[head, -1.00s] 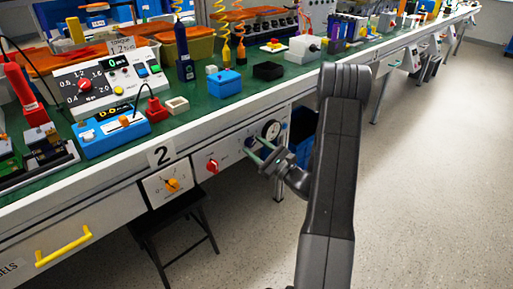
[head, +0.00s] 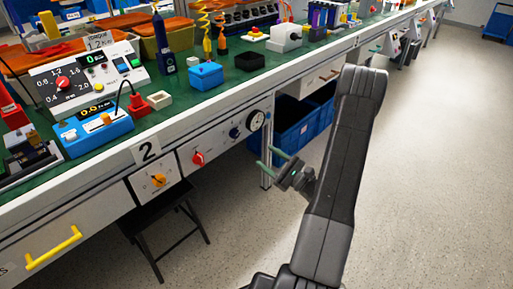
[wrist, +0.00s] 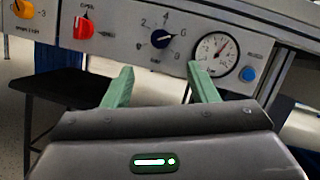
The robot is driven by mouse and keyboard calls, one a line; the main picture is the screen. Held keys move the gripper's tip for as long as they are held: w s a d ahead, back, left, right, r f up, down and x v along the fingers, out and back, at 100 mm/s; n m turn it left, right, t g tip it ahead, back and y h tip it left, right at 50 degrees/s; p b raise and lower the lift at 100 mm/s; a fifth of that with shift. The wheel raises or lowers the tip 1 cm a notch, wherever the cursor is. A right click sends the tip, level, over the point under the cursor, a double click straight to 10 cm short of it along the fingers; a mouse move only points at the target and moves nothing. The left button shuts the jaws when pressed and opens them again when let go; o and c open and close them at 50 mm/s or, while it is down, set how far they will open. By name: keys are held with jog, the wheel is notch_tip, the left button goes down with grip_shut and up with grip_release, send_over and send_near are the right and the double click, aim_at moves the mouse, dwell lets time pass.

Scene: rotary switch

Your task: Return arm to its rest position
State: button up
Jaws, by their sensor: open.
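My gripper (head: 277,165) is open and empty in the head view, off the front of the bench and below its edge. Its two green fingers stand apart in the wrist view (wrist: 160,88).
The green bench top (head: 190,105) holds a blue box (head: 206,77), a black tray (head: 250,62) and several devices. A black stool (head: 160,215) stands under the bench. Blue bins (head: 300,130) sit below it. The floor to the right (head: 430,180) is clear.

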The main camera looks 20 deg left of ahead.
aim_at(237, 135)
jog(key=shift+v, duration=0.95)
jog(key=b+x, duration=0.2)
jog(key=x, duration=1.2)
jog(key=shift+d, duration=0.1)
